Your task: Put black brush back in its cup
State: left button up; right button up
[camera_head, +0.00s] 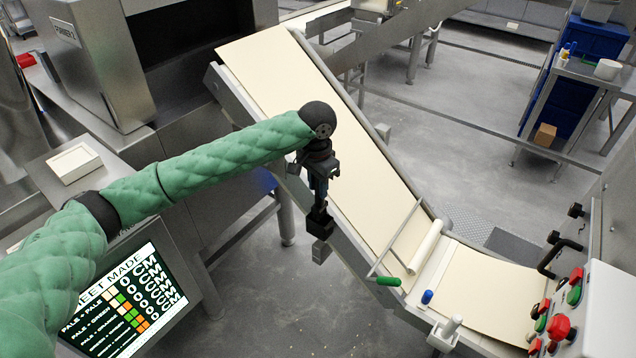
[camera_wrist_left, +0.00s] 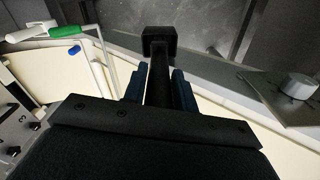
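The black brush (camera_head: 320,222) hangs from my left gripper (camera_head: 318,185) at the near side of the conveyor, its blocky head downward. In the left wrist view the brush (camera_wrist_left: 160,70) runs between the two blue fingers (camera_wrist_left: 160,90), which close on its handle from both sides. My right gripper is not in view.
The conveyor with a pale pasta sheet (camera_head: 375,195) slopes past the gripper. A green-handled lever (camera_head: 388,281), a blue knob (camera_head: 427,297) and a roller (camera_head: 425,245) are at its lower end. A control box with red and green buttons (camera_head: 560,327) stands at right, a screen (camera_head: 125,305) at lower left.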

pick_arm(q)
jog(key=o, duration=0.3)
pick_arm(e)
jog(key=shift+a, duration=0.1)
pick_arm(q)
jog(key=shift+r, duration=0.1)
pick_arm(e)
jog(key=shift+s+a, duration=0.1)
pick_arm(q)
jog(key=shift+r, duration=0.2)
notch_tip(320, 180, up, 11)
jog(key=b, duration=0.4)
jog(key=shift+f+b, duration=0.1)
jog(key=shift+b, duration=0.3)
jog(key=shift+s+r, duration=0.1)
jog(key=shift+r, duration=0.85)
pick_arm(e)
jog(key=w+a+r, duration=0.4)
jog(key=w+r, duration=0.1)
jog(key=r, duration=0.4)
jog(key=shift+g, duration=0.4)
pick_arm(q)
jog(key=shift+f, duration=0.1)
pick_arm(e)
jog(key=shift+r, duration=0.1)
